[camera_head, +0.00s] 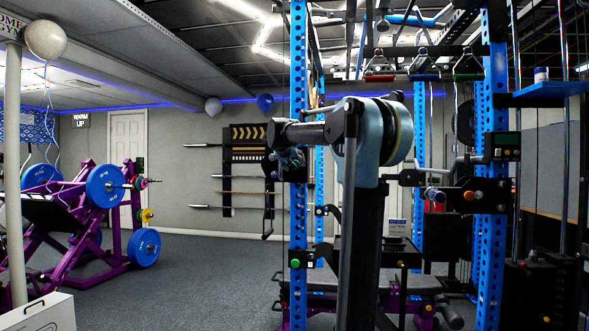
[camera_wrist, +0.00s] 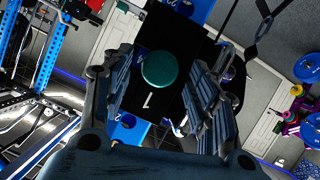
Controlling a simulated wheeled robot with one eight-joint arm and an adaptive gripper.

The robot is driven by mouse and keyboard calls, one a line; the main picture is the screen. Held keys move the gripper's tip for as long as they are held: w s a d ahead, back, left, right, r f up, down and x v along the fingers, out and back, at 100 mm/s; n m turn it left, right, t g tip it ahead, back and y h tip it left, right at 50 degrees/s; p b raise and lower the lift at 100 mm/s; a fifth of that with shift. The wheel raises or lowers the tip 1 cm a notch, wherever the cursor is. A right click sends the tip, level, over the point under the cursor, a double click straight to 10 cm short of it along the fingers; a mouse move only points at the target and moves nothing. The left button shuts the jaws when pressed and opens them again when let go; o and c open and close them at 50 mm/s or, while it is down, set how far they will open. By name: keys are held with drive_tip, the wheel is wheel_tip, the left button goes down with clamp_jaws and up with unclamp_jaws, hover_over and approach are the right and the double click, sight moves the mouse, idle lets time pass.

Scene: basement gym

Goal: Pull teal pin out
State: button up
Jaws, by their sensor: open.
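The teal pin (camera_wrist: 158,70) shows its round knob in the wrist view, on a black block (camera_wrist: 148,101) with a white mark. The block is on a blue upright (camera_wrist: 190,8). My gripper (camera_wrist: 161,84) is open, with one finger on each side of the knob in the picture. I cannot tell whether either finger touches it. In the head view my gripper (camera_head: 290,160) is at the left blue upright (camera_head: 298,80), where it covers part of the post. A green knob (camera_head: 295,263) on a black block shows lower on that upright; I cannot tell if it is the same pin.
The right blue upright (camera_head: 492,100) carries an orange knob (camera_head: 468,195) and black fittings. Coloured handles hang from the rack top. A bench (camera_head: 415,283) is inside the rack. A purple machine with blue plates (camera_head: 105,186) stands left, with clear floor (camera_head: 200,270) between.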

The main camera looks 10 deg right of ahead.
drive_tip(key=v, duration=0.9)
drive_tip(key=shift+s, duration=0.15)
drive_tip(key=s+d+f+g+y, duration=0.1)
drive_tip(key=s+d+f+g, duration=0.3)
drive_tip(key=s+f, duration=0.8)
drive_tip(key=s+d+f+g, duration=0.2)
drive_tip(key=s+d+f, duration=0.3)
drive_tip(key=s+f, duration=0.7)
drive_tip(key=s+a+f+n+g+y, duration=0.1)
drive_tip(key=s+a+f+g+y, duration=0.1)
drive_tip(key=s+f, duration=0.8)
drive_tip(key=s+a+f+g+y, duration=0.1)
drive_tip(key=s+f+g+y, duration=0.1)
drive_tip(key=s+f, duration=0.8)
wheel_tip(320, 180, down, 9)
drive_tip(key=shift+s+a+f+n+y, duration=0.1)
drive_tip(key=shift+s+a+n+y, duration=0.2)
drive_tip(key=shift+s+a+n, duration=0.1)
